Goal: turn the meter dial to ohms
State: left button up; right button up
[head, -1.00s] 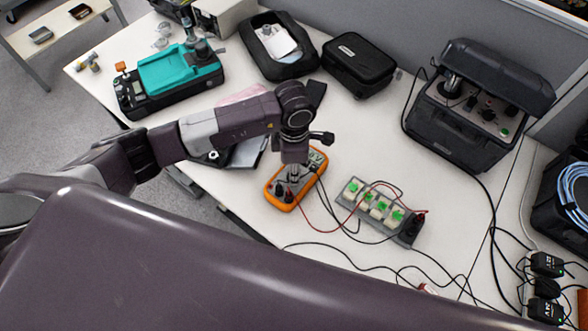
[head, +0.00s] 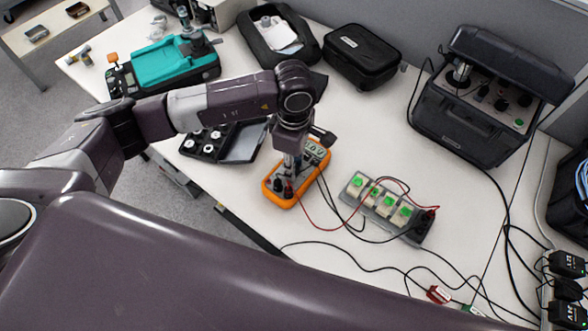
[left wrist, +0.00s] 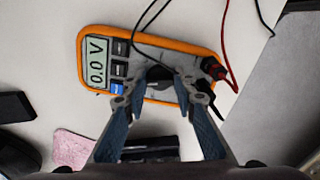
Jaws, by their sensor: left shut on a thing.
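The orange-rimmed multimeter (head: 283,199) lies face up on the white table in the head view. It also shows in the left wrist view (left wrist: 165,43). Its display (left wrist: 96,60) reads 0.0 V. A red and a black lead are plugged in at the end away from the display. My left gripper (head: 292,167) is over the middle of the meter, pointing down. In the left wrist view its fingertips (left wrist: 160,90) are shut around the dark dial (left wrist: 158,76). The fingers hide part of the dial, and its pointer setting cannot be read. My right gripper is not in view.
A block with green-topped parts (head: 388,207) sits right of the meter, with leads between them. An open black case (head: 245,143) lies left of it. A teal device (head: 172,66), a black pouch (head: 362,55) and a large black case (head: 460,125) stand farther off.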

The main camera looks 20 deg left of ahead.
pick_arm(q)
jog(key=shift+m+b, duration=1.5)
jog(key=shift+b, duration=0.15)
jog(key=o, duration=1.1)
jog(key=shift+o, duration=0.3)
notch_tip(320, 180, up, 12)
